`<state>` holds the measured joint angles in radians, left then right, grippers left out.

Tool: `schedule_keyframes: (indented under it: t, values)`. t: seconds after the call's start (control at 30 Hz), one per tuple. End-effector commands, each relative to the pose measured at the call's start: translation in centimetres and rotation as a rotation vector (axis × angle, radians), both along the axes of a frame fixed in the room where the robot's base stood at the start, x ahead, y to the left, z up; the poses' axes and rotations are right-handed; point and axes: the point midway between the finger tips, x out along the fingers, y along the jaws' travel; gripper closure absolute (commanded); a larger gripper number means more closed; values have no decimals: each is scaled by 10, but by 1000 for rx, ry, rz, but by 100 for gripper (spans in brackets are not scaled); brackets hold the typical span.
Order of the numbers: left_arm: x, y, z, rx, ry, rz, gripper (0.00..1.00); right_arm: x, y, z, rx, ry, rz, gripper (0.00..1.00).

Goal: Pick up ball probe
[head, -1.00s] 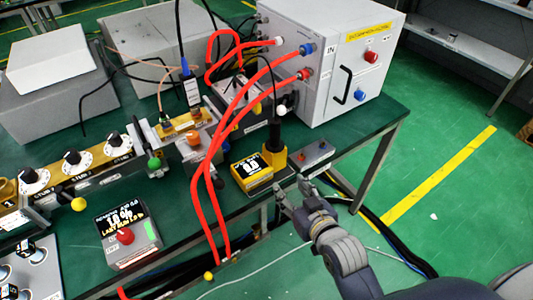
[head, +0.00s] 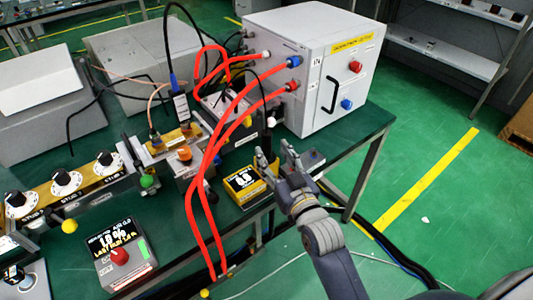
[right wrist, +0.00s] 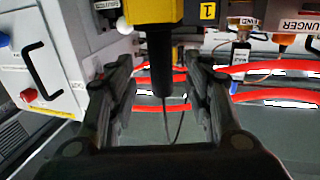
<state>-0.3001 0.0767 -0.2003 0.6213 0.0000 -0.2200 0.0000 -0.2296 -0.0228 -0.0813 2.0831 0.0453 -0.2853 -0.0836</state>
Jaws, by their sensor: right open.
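The ball probe (head: 268,141) shows a dark upright handle beside the big white cabinet in the head view, partly hidden by my right gripper. In the right wrist view, its black handle (right wrist: 160,62) meets a yellow block (right wrist: 155,12), and a thin black cable leaves its other end. My right gripper (head: 275,158) is open at the probe. In the right wrist view, its fingers (right wrist: 157,78) stand on both sides of the handle, with gaps visible. A white ball (right wrist: 124,26) shows beside the yellow block. My left gripper is not in view.
Red cables (head: 207,170) loop across the bench. The white cabinet (head: 310,75) stands behind. A grey box with a red knob (head: 120,256) is at the front left. Green floor is open on the right.

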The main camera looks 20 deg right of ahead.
Motion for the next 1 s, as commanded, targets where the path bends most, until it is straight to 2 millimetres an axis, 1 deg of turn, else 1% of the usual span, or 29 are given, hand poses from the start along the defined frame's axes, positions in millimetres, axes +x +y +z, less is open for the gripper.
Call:
schedule_keyframes:
  t: [0.13, 0.3, 0.43, 0.57, 0.77, 0.8, 0.97, 1.0]
  values:
    - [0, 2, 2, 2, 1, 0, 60, 10, 1, 0, 0, -1, 0, 53]
    - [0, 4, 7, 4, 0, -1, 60, 34, 3, -1, 0, -1, 0, 53]
    - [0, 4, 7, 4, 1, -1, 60, 48, 5, -2, -1, -1, 0, 53]
    - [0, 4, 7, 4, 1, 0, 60, 53, 5, -3, -1, 0, 0, 53]
    - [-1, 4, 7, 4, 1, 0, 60, 53, 5, -3, -1, 1, 0, 53]
    - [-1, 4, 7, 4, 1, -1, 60, 53, 5, -3, -1, 1, 0, 62]
    - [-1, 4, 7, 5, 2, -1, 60, 52, 5, -3, -1, 1, 0, 99]
    - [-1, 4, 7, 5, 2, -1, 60, 52, 5, -3, -1, 1, 0, 100]
